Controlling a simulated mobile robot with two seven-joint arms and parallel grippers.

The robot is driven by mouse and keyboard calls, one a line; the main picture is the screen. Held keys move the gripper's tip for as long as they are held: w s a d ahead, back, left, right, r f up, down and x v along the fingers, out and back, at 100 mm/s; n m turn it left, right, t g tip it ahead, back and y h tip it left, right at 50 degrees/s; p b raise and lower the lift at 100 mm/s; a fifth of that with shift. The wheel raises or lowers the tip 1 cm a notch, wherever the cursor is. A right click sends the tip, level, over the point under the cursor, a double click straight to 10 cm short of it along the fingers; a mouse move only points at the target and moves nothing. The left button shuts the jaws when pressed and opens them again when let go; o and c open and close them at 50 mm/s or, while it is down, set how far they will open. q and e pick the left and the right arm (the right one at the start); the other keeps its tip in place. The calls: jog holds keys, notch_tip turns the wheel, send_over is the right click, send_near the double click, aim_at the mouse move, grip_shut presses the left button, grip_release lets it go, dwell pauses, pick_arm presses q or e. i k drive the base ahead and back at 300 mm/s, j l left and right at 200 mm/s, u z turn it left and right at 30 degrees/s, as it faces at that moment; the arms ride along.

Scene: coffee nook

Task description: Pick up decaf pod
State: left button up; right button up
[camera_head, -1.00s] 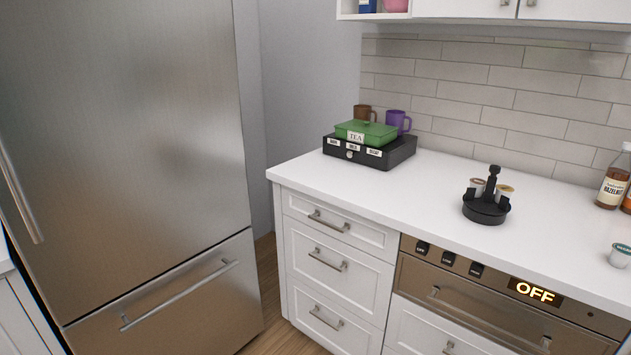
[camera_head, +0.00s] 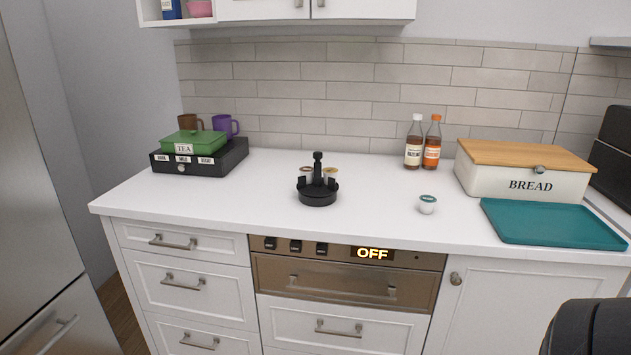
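A small white pod with a teal lid (camera_head: 427,204) sits alone on the white counter, right of centre; its lid writing is too small to read. A black pod carousel (camera_head: 317,197) stands to its left, with a brown-lidded pod (camera_head: 306,169) and a tan-lidded pod (camera_head: 330,171) partly hidden in it. A black box with a front drawer and three small white labels (camera_head: 190,170) sits at the left of the counter; its labels are hard to read and its inside is hidden. No gripper fingers show. A dark rounded part of my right arm shows at the lower right.
A green tea box (camera_head: 194,144) sits on the black box, with mugs behind. Two syrup bottles (camera_head: 414,142), a bread box (camera_head: 523,172) and a teal tray (camera_head: 553,224) are on the right. The counter (camera_head: 240,205) is clear around the carousel and pod.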

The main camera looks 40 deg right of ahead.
aim_at(427, 202)
jog(key=z, duration=1.95)
